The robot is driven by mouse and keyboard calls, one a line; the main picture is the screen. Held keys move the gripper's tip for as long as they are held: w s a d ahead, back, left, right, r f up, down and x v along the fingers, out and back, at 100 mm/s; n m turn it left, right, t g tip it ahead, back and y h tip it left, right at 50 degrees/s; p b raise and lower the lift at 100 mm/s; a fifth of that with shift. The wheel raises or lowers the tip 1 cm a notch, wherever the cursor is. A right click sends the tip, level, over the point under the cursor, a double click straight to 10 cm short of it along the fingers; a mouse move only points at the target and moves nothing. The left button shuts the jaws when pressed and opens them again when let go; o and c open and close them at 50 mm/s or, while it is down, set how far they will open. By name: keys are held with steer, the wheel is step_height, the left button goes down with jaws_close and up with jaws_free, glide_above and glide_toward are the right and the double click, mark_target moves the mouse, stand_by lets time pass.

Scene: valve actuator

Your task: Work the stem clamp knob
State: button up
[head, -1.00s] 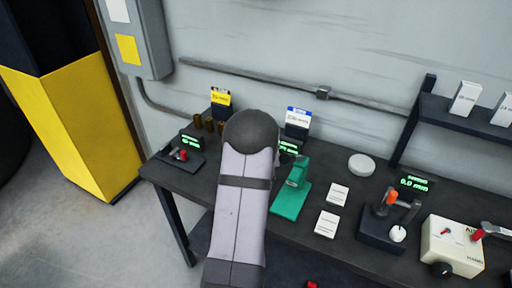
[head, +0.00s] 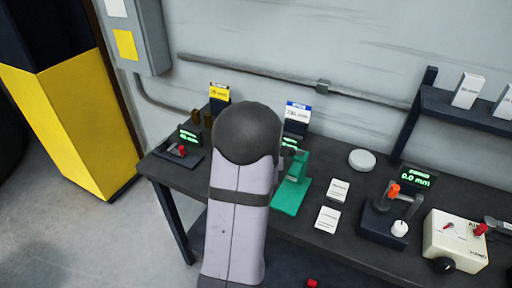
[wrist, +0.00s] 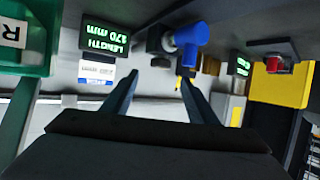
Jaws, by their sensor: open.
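In the wrist view a blue knob (wrist: 190,38) sits on a dark fitting (wrist: 158,45), beyond my fingertips and nearest the right one. No label names it, so I cannot tell that it is the stem clamp knob. My gripper (wrist: 159,77) is open, with its two dark fingers apart and nothing between them. The blue knob and my gripper are hidden behind my arm in the head view. A white knob (head: 399,228) and an orange-topped post (head: 392,191) stand on a dark fixture at the right of the bench.
A lit length display (wrist: 105,40) appears upside down in the wrist view. A green fixture (head: 291,195) stands right of my arm, with white cards (head: 327,219) beside it. A red-handled device (head: 180,151) is at the bench's left end. A cream control box (head: 455,240) is at the right.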

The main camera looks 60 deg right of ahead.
steer(key=shift+s+a+r, duration=0.1)
steer(key=shift+a, duration=0.1)
stand_by(0.3)
steer(key=w+d+r+m+g+h+p, duration=0.3)
steer(key=w+d+r+m+g+p, duration=0.1)
steer(key=w+d+m+g, duration=0.1)
steer(key=w+a+f+m+g+y+p, duration=0.2)
steer(key=a+f+m+g, duration=0.2)
steer(key=a+g, duration=0.15)
steer(key=shift+p+x, duration=1.3)
steer(key=shift+x, duration=2.15)
steer(key=shift+c, duration=0.7)
steer(key=c, duration=0.9)
